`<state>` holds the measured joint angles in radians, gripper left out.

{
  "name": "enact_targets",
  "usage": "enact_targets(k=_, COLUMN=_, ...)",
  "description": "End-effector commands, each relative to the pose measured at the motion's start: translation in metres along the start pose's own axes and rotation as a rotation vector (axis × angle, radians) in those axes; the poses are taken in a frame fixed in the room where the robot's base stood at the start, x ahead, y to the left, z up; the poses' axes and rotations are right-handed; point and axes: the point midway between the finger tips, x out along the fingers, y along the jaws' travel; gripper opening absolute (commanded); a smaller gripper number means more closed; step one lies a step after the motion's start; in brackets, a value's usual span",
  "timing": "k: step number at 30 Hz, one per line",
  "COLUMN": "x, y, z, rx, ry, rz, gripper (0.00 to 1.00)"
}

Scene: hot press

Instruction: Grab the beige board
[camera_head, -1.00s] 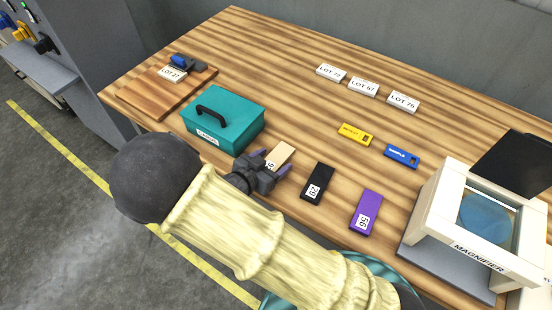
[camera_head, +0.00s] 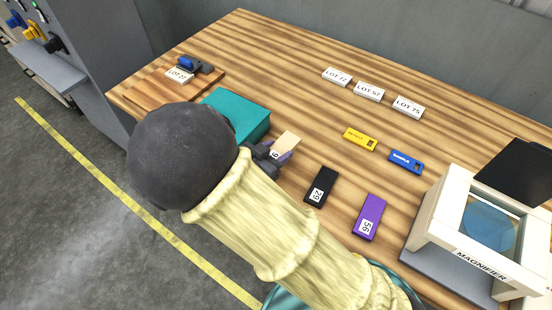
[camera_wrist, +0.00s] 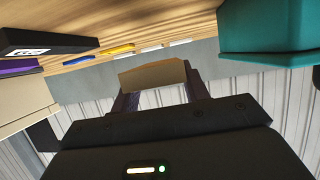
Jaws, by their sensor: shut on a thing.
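The beige board (camera_head: 287,142) is between the fingers of my gripper (camera_head: 273,155), near the front edge of the wooden table. It has a white label, partly hidden by the gripper. In the wrist view the beige board (camera_wrist: 152,75) sits between the two fingers, and my gripper (camera_wrist: 156,92) is shut on it. The board appears lifted a little off the table; the exact height is hard to tell.
A teal box (camera_head: 246,114) stands just left of the board, partly hidden by my arm. A black board (camera_head: 321,186) and a purple board (camera_head: 369,217) lie to the right. A magnifier stand (camera_head: 425,225) is at the far right.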

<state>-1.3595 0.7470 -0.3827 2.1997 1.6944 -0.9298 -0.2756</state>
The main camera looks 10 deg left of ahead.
Motion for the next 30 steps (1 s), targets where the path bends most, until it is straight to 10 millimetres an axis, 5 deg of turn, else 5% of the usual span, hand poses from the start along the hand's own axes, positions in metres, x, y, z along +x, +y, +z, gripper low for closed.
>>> enact_targets(k=7, x=-0.013, y=0.0, z=-0.033, rx=0.002, ry=0.0, rz=0.001, gripper=0.2)
enact_targets(k=30, x=-0.011, y=0.002, z=-0.043, rx=0.0, ry=0.001, rz=0.003, gripper=0.2)
